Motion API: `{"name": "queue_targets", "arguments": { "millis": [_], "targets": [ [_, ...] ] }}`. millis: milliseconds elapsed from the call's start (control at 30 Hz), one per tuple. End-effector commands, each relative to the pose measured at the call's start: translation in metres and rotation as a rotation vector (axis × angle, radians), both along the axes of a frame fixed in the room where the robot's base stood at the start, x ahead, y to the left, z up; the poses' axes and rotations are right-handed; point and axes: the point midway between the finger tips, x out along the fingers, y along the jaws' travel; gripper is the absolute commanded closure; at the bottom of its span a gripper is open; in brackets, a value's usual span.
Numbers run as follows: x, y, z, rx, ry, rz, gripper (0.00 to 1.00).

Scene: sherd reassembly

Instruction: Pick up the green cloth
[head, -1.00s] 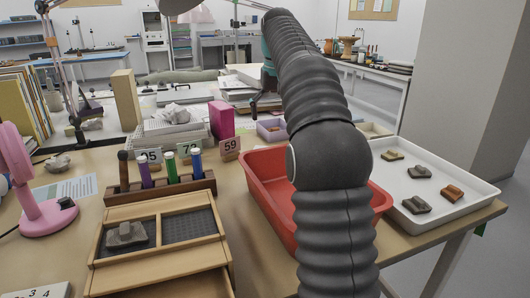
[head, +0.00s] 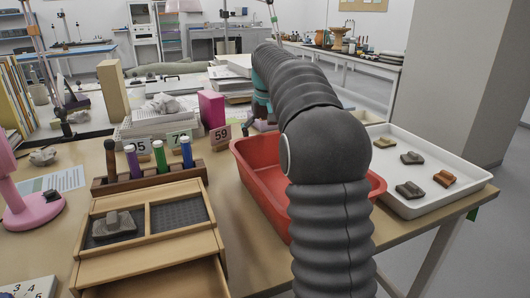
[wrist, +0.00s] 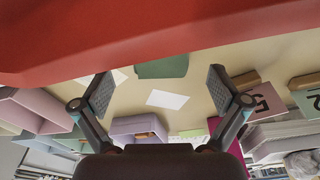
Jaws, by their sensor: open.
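The green cloth (wrist: 163,68) lies on the tan table in the wrist view, top centre, between my fingertips in the picture. Its upper part there is hidden by the red bin's edge. I cannot make the cloth out in the head view, where the bin and my arm block that area. My gripper (wrist: 160,78) is open and empty, its two fingers spread wide, and it looks apart from the cloth. In the head view my gripper (head: 252,118) shows only partly, behind the red bin and beside the number 59 card.
The red bin (head: 247,157) stands close to my arm; its wall (wrist: 150,35) fills the top of the wrist view. A white card (wrist: 167,99) and a lilac box (wrist: 138,128) are near the cloth. A white tray (head: 455,196) with several sherds stands right.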

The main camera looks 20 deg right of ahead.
Motion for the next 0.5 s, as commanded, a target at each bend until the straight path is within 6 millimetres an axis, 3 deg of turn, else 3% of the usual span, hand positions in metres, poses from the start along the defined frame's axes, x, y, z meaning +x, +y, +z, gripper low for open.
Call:
{"name": "queue_targets", "arguments": {
  "millis": [200, 467, 500],
  "targets": [
    [0.002, -0.001, -0.024, 0.0, 0.001, 0.0, 0.02],
    [0.003, -0.001, -0.026, 0.0, -0.001, 0.0, 0.02],
    [0.003, -0.001, -0.026, 0.0, -0.001, 0.0, 0.07]
  ]
}}
